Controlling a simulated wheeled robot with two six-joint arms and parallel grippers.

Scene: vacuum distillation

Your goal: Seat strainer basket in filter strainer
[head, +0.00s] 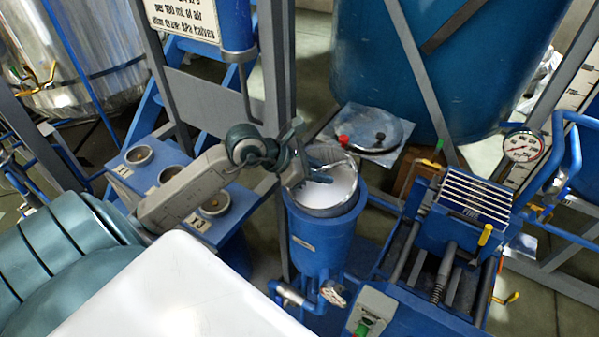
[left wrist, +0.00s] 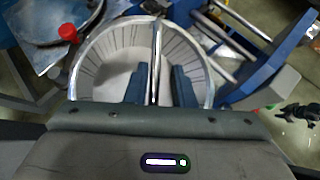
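The filter strainer (head: 322,245) is an upright blue cylinder in the middle of the head view. The metal strainer basket (head: 345,184) is in its open mouth, with its rim showing above the blue wall at the back. How deep it sits is unclear. In the left wrist view the basket (left wrist: 108,62) shows a round rim and a bar handle (left wrist: 156,50) across it. My left gripper (head: 315,172) is over the basket. Its two blue fingers (left wrist: 162,85) stand apart on either side of the handle, with a gap at the right finger. My right gripper is out of view.
A round lid (head: 368,129) with a red knob lies on a plate behind the strainer. A blue box with several round sockets (head: 172,175) stands left. A grey post (head: 277,80) rises close behind my left arm. A blue machine (head: 470,210) with rods is at right.

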